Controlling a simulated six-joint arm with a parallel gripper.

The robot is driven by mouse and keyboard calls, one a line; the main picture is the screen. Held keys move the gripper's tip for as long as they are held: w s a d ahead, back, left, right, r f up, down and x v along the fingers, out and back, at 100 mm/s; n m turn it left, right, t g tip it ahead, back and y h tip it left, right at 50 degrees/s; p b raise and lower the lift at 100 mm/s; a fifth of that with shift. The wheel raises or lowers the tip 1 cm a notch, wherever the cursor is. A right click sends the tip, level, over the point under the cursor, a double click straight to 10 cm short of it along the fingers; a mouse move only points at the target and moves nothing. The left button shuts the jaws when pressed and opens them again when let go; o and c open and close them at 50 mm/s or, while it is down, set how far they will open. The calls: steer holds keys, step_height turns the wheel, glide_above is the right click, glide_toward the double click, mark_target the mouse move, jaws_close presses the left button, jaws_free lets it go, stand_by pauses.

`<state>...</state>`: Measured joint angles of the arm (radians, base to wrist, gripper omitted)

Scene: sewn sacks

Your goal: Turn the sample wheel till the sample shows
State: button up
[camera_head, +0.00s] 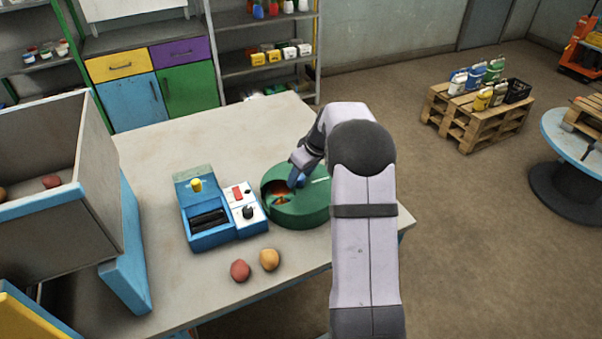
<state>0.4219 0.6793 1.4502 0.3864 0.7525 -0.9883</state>
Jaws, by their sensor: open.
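The sample wheel (304,208) is a round green drum on the table, right of a blue machine. An opening at its upper left shows something orange-red (279,197) inside; I cannot tell whether this is the sample. My gripper (296,180) is over the wheel's top, near the edge of the opening. It is open, but its fingertips are small and partly hidden by my arm. I cannot tell whether they touch the wheel. My arm also covers the wheel's right side.
A blue machine (207,236) with a yellow knob and a white panel (246,208) stands just left of the wheel. A red lump (240,270) and an orange lump (269,259) lie in front. A grey bin (60,235) stands at the left. The table's back (215,135) is clear.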

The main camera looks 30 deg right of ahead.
jaws_close()
steer(key=shift+a+m+h, duration=0.15)
steer(key=shift+m+h, duration=0.45)
steer(key=shift+m, duration=1)
jaws_free()
steer(key=b+v, duration=0.2)
steer(key=v, duration=0.5)
steer(key=shift+b, duration=0.35)
